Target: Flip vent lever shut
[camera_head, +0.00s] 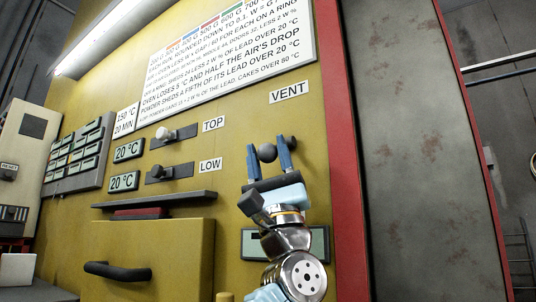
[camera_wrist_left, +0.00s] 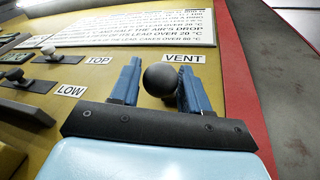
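The vent lever shows as a dark round knob (camera_head: 267,152) below the VENT label (camera_head: 289,92) on the yellow oven front. My left gripper (camera_head: 269,153) is raised to it, with its two blue fingers apart on either side of the knob. In the left wrist view the knob (camera_wrist_left: 160,79) sits between the fingers (camera_wrist_left: 157,82), with a gap visible on its left side. On its right it is close to the finger, and I cannot tell if they touch. The lever's shaft and base are hidden. My right gripper is not in view.
The TOP slider (camera_head: 166,133) and LOW slider (camera_head: 158,172) are left of my gripper. A shelf-like ledge (camera_head: 153,200) and the oven door with its dark handle (camera_head: 117,271) are lower left. A red post (camera_head: 347,150) edges the panel at right.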

